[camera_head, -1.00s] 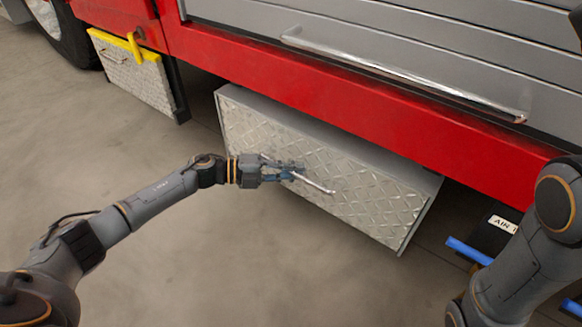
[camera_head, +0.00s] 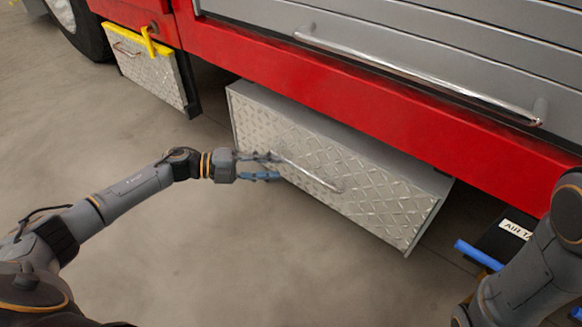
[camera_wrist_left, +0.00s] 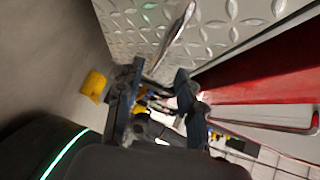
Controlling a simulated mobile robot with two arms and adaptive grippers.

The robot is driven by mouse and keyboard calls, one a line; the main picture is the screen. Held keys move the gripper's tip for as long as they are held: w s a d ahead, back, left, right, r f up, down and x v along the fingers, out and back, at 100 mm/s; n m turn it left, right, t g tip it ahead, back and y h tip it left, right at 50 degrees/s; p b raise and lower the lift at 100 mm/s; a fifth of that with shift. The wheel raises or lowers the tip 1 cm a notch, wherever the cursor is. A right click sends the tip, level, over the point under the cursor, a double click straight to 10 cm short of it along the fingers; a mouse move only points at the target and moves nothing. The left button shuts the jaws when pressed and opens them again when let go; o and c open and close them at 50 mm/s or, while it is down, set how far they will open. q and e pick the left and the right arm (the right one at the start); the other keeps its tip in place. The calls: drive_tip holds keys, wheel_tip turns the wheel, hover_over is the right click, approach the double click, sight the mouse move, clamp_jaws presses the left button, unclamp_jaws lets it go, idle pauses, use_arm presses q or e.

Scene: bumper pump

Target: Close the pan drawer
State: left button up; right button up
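The pan drawer (camera_head: 330,165) is a box with a diamond-plate front under the red truck body, and it sticks out from beneath it. Its silver bar handle (camera_head: 308,174) runs along the front, and it also shows in the left wrist view (camera_wrist_left: 174,40). My left gripper (camera_head: 278,166) is at the left end of the handle with its fingers apart. In the left wrist view the handle's end lies near the gap between the fingers; I cannot tell whether they touch it. My right arm shows at the lower right, but its gripper is out of view.
The red truck sill (camera_head: 400,105) runs above the drawer. A second diamond-plate box (camera_head: 150,70) with a yellow edge hangs at the upper left. A black item with a blue bar (camera_head: 478,254) is at the right. The floor in front is clear.

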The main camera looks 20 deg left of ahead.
use_arm(q)
drive_tip(key=v, duration=0.3)
drive_tip(key=shift+s+a, duration=0.1)
drive_tip(key=shift+a, duration=0.2)
drive_tip(key=shift+r, duration=0.1)
